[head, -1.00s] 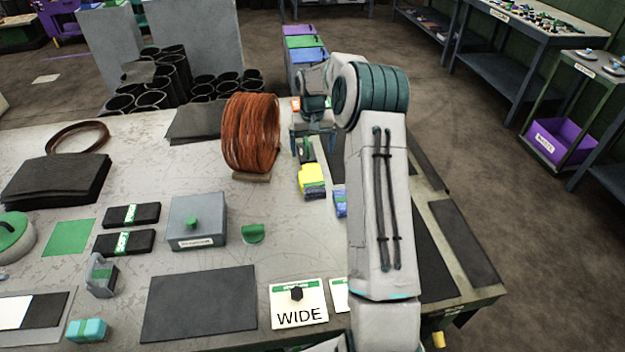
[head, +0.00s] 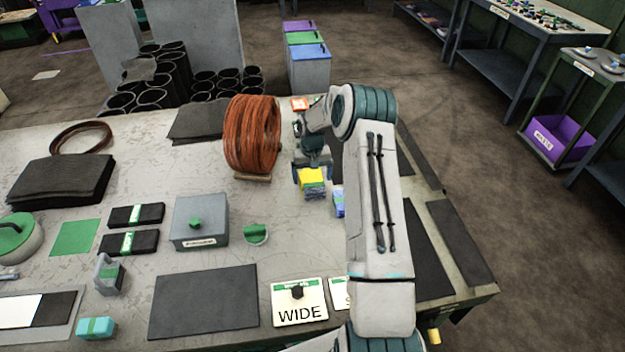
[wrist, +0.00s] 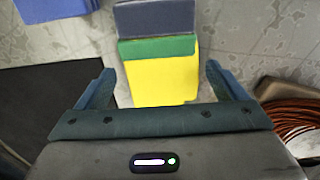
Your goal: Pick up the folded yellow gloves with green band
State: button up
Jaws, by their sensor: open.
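The folded yellow gloves with a green band (head: 312,178) lie on the workbench, right of the copper coil. In the wrist view the gloves (wrist: 162,78) show as a yellow block with a green band across the far end and a grey-blue part beyond it. My gripper (head: 312,172) is low over the gloves, pointing down. In the wrist view its two blue fingers (wrist: 158,85) are apart, one on each side of the yellow block, with bare bench showing between finger and block. The near end of the gloves is hidden by the gripper body.
A copper coil (head: 252,135) stands close left of my gripper. A blue folded item (head: 339,204) lies just right of the gloves. Dark sheets (wrist: 60,100) lie on the bench to one side. Bare bench (head: 285,210) is in front of the gloves.

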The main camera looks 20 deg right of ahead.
jog(key=shift+c, duration=0.3)
jog(key=c, duration=1.1)
jog(key=shift+o, duration=0.2)
